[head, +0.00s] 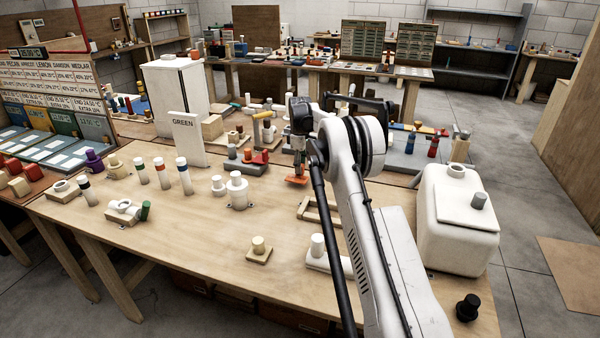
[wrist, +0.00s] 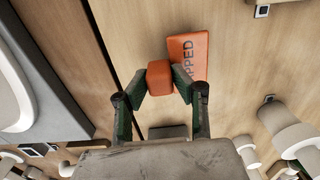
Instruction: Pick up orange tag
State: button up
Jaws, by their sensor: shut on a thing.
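The orange tag (wrist: 187,60) is a flat orange plate with dark lettering ending in "PPED" and a raised orange block at its near end. In the wrist view my gripper (wrist: 160,82) has its two green-padded fingers closed on opposite sides of that block. In the head view the tag (head: 297,181) shows below my gripper (head: 298,166), over the middle of the wooden table. I cannot tell whether it touches the tabletop. Part of the lettering is hidden behind the block.
A white cylinder fitting (head: 237,190) stands to the left, and a wooden frame (head: 318,210) lies just in front. A grey base with orange and red parts (head: 246,160) is behind left. A white tank (head: 458,222) stands at the right.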

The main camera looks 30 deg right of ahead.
jog(key=s+a+r, duration=0.3)
jog(key=a+r, duration=0.5)
jog(key=a, duration=0.3)
jog(key=shift+s+r, duration=0.2)
jog(key=shift+s, duration=0.1)
